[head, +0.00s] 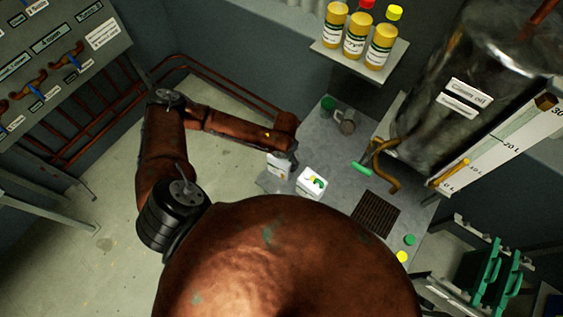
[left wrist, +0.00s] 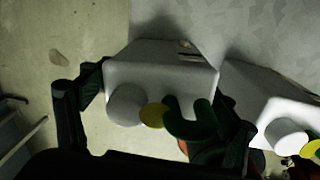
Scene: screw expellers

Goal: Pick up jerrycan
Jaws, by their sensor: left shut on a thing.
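A white jerrycan (head: 278,165) is at the left end of the grey table, partly hidden by my left gripper (head: 290,156). In the left wrist view this jerrycan (left wrist: 150,72) sits between the two dark fingers of my left gripper (left wrist: 160,98), which is shut on it. A grey cap, a yellow part and a green curved handle show on its near face. I cannot tell whether its base touches the table. A second white jerrycan (head: 312,182) stands close to its right; it also shows in the left wrist view (left wrist: 262,92). My right gripper is not in view.
The grey table (head: 325,150) carries a metal mug (head: 347,123), green caps (head: 410,240), a yellow cap (head: 402,257) and a dark grate (head: 376,213). A large castor oil tank (head: 450,100) stands at the right. Bottles (head: 355,38) sit on a wall shelf.

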